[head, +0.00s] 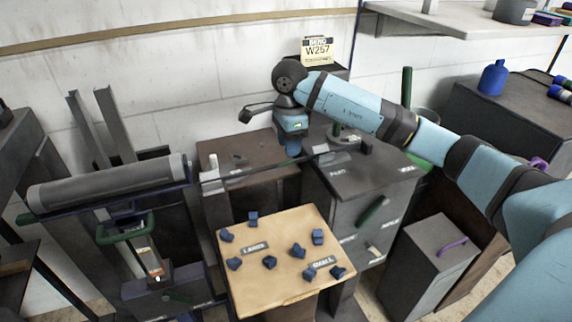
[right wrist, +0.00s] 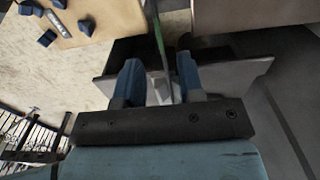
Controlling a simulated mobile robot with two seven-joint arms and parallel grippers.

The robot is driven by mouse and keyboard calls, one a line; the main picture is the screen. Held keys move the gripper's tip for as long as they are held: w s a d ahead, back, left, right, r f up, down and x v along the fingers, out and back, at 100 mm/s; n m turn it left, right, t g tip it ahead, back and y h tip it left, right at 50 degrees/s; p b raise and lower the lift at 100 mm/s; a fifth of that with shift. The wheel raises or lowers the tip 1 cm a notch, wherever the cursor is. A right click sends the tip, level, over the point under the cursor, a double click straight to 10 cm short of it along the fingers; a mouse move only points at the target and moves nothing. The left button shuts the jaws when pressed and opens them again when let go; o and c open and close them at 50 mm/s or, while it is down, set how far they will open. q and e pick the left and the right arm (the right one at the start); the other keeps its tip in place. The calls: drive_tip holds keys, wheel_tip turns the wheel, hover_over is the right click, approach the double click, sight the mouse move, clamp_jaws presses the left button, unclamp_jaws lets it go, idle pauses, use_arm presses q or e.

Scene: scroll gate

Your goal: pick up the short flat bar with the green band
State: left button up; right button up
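In the right wrist view a thin, narrow bar (right wrist: 162,60) with a green stretch at its upper end runs between my fingers. I cannot tell for sure whether this is the short flat bar with the green band. My right gripper (right wrist: 160,75) has its two blue fingers apart, with a visible gap on both sides of the bar. In the head view the right gripper (head: 291,146) points down above the gap between the brown-topped cabinet and the grey cabinet. The bar is not clear there. My left gripper is not in view.
A tan board (head: 275,285) with several blue blocks and two labels stands in front. A grey cabinet (head: 365,180) is right of the gripper, a brown-topped cabinet (head: 240,165) left. A grey roller (head: 110,185) lies further left. A thin rod (head: 245,173) crosses close by the gripper.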

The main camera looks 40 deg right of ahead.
sight(286, 163)
wheel_tip(286, 163, down, 5)
drive_tip(key=shift+r+b, duration=0.2)
drive_tip(key=shift+b, duration=0.15)
drive_tip(key=shift+r, duration=0.1)
clamp_jaws()
drive_tip(key=shift+r, duration=0.1)
